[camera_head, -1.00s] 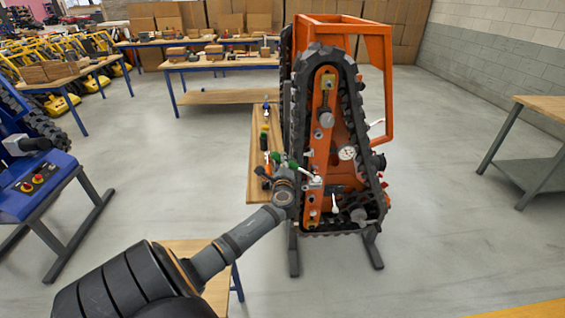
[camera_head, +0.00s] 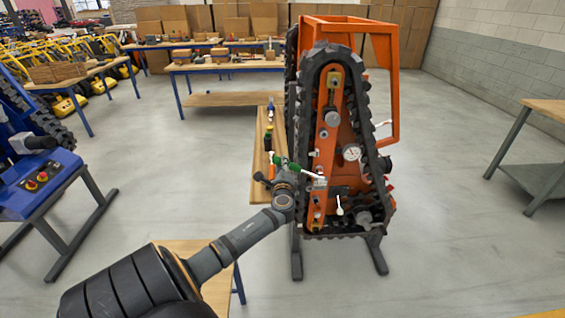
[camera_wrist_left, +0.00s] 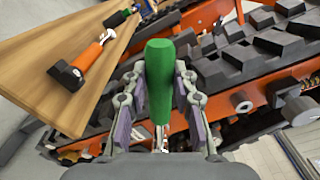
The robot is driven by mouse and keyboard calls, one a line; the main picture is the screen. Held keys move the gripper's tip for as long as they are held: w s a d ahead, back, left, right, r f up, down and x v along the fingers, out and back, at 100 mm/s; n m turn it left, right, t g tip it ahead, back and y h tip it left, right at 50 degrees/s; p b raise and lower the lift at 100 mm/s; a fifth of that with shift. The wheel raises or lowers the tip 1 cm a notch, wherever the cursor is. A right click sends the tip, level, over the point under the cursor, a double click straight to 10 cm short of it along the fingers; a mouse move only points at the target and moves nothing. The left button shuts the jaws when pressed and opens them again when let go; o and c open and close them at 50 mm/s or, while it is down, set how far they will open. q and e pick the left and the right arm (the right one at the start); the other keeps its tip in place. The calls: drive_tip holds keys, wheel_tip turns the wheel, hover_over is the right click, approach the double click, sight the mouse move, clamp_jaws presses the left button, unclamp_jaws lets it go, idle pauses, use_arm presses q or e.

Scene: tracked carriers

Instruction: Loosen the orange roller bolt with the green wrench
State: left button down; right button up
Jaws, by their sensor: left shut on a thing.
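My left gripper (camera_head: 288,172) is shut on the green wrench (camera_head: 293,167). In the left wrist view the wrench's green handle (camera_wrist_left: 160,80) stands between the two fingers of the gripper (camera_wrist_left: 158,98). In the head view its pale shaft points right, towards the lower left side of the orange tracked carrier (camera_head: 341,110). I cannot tell whether the wrench's head touches a bolt. Several rollers and bolts show on the carrier's side plate inside the black track (camera_head: 373,120). I cannot tell which one is the orange roller bolt. My right gripper is out of view.
A narrow wooden bench (camera_head: 259,150) with several hand tools stands left of the carrier. An orange-handled tool (camera_wrist_left: 90,62) lies on it in the left wrist view. A blue machine stand (camera_head: 40,185) is at the left. A workbench (camera_head: 546,105) stands right, with clear floor between.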

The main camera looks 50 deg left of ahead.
use_arm(q)
drive_tip(key=shift+s+a+f+n+b, duration=0.15)
drive_tip(key=shift+f+n+b, duration=0.1)
drive_tip(key=shift+f+b, duration=0.2)
drive_tip(key=shift+s+a+f+n+b, duration=0.1)
drive_tip(key=shift+f+n+b, duration=0.2)
drive_tip(key=shift+b, duration=0.2)
drive_tip(key=shift+s+a+f+n+b, duration=0.1)
drive_tip(key=shift+f+n+b, duration=0.2)
drive_tip(key=shift+f+b, duration=0.2)
drive_tip(key=shift+s+a+f+n+b, duration=0.1)
drive_tip(key=shift+f+n+b, duration=0.15)
drive_tip(key=shift+f+b, duration=0.15)
drive_tip(key=shift+s+a+f+n+b, duration=0.15)
drive_tip(key=shift+f+n+b, duration=0.45)
drive_tip(key=shift+f+b, duration=0.35)
